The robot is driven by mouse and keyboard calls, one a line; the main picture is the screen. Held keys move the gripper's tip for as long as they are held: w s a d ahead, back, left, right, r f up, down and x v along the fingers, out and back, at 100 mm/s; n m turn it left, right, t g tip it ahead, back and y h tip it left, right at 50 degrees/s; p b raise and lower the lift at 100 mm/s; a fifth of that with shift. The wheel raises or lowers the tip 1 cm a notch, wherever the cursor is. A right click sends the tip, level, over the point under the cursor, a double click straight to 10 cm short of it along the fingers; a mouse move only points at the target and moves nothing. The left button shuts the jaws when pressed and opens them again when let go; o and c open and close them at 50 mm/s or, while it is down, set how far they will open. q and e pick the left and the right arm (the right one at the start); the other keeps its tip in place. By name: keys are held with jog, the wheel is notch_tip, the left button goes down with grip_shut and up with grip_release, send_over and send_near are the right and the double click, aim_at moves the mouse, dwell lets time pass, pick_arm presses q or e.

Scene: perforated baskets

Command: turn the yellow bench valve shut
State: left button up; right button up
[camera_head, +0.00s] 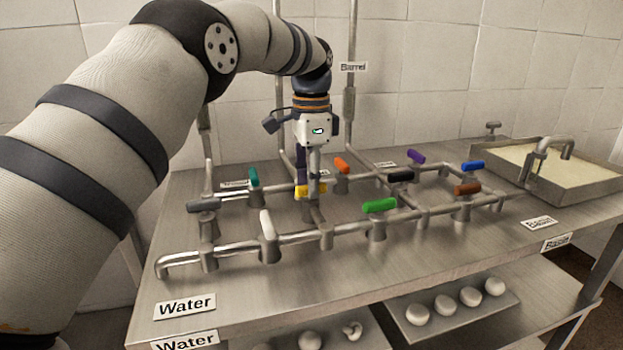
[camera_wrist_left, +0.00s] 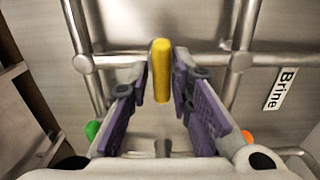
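The yellow bench valve's handle (camera_head: 304,191) sits on the pipework in the middle of the bench, partly hidden by my gripper. In the wrist view the yellow handle (camera_wrist_left: 161,72) is a rounded bar standing along the picture, between the two purple finger pads. My left gripper (camera_head: 309,182) points down over the valve from above. In the wrist view its fingers (camera_wrist_left: 160,85) are apart, one on each side of the handle, with a small gap visible on both sides. My right gripper is not in view.
Other valves crowd around: green (camera_head: 379,205), white (camera_head: 267,222), orange (camera_head: 342,165), teal (camera_head: 254,177), black (camera_head: 400,175), and more. A metal basin (camera_head: 600,197) stands at the right. Bare bench top (camera_head: 330,285) lies in front of the pipes.

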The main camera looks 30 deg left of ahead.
pick_arm(q)
jog(key=shift+o, duration=0.5)
jog(key=shift+w+r, duration=0.1)
jog(key=shift+r, duration=0.1)
notch_tip(320, 180, up, 7)
jog(key=shift+r, duration=0.1)
